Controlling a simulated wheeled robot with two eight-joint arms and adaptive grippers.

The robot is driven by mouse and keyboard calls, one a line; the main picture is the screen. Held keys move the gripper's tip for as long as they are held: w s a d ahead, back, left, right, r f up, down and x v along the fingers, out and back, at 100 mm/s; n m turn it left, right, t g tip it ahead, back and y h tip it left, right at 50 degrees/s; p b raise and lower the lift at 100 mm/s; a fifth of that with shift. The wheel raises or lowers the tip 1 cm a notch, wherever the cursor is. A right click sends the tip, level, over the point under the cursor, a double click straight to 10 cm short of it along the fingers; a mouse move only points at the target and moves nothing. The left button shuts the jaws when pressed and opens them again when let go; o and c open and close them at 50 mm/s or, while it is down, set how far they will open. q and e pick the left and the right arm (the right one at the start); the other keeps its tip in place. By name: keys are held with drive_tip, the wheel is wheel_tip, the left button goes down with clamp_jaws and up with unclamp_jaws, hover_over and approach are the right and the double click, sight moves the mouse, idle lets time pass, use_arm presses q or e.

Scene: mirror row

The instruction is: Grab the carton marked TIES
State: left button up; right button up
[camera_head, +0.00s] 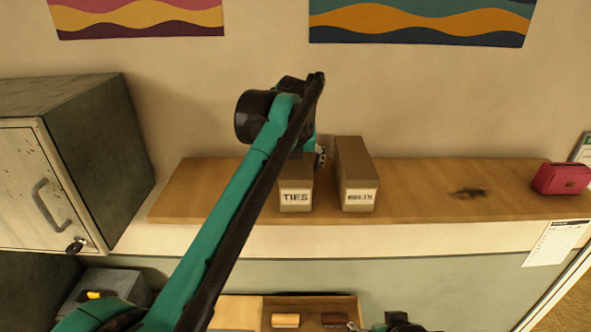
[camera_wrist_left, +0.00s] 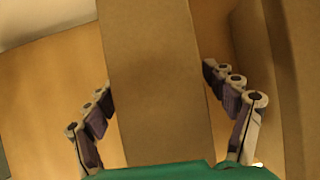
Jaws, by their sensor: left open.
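The brown carton marked TIES (camera_head: 296,205) stands upright on the wooden shelf, its white label facing front. My left arm crosses in front of and above it and hides its upper back part. My left gripper (camera_head: 307,158) is at the top of this carton. In the left wrist view the carton (camera_wrist_left: 155,120) runs between the two fingers of the open left gripper (camera_wrist_left: 158,85). The fingers are spread on either side of it, and gaps show beside it. A dark part of my right arm shows at the bottom edge of the head view; its jaws are unclear.
A second labelled carton (camera_head: 357,175) stands close to the right of the TIES carton. A red case (camera_head: 562,178) lies at the shelf's right end. A grey cabinet (camera_head: 120,150) borders the left. The shelf (camera_head: 430,190) is clear between the second carton and red case.

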use_arm(q)
drive_tip(key=shift+s, duration=0.15)
drive_tip(key=shift+s+r, duration=0.1)
drive_tip(key=c, duration=1.4)
